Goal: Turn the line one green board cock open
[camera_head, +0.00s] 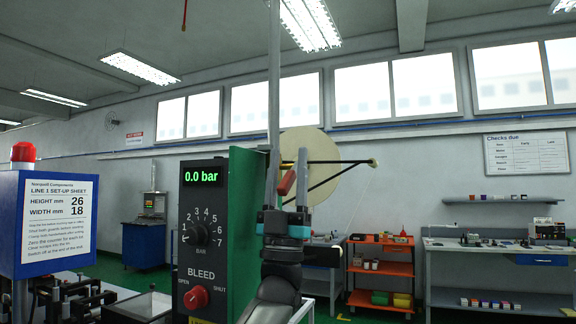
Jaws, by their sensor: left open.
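The green board (241,180) stands in the centre, with a dark front panel (203,212) carrying a display that reads 0.0 bar. A red handle (287,183), which looks like the cock's lever, shows just right of the board, tilted with its upper end to the right. My left gripper (287,172) points upward there, its fingers open and appearing on either side of the red handle. I cannot tell whether they touch it. The cock's body is hidden behind the gripper. My right gripper is not in view.
The panel has a BAR dial (199,231) and a red BLEED knob (196,297). A blue set-up sign (55,222) with a red lamp stands at left. A pale reel (310,165) sits behind the gripper. An orange shelf cart (381,270) and a workbench (500,258) stand farther back right.

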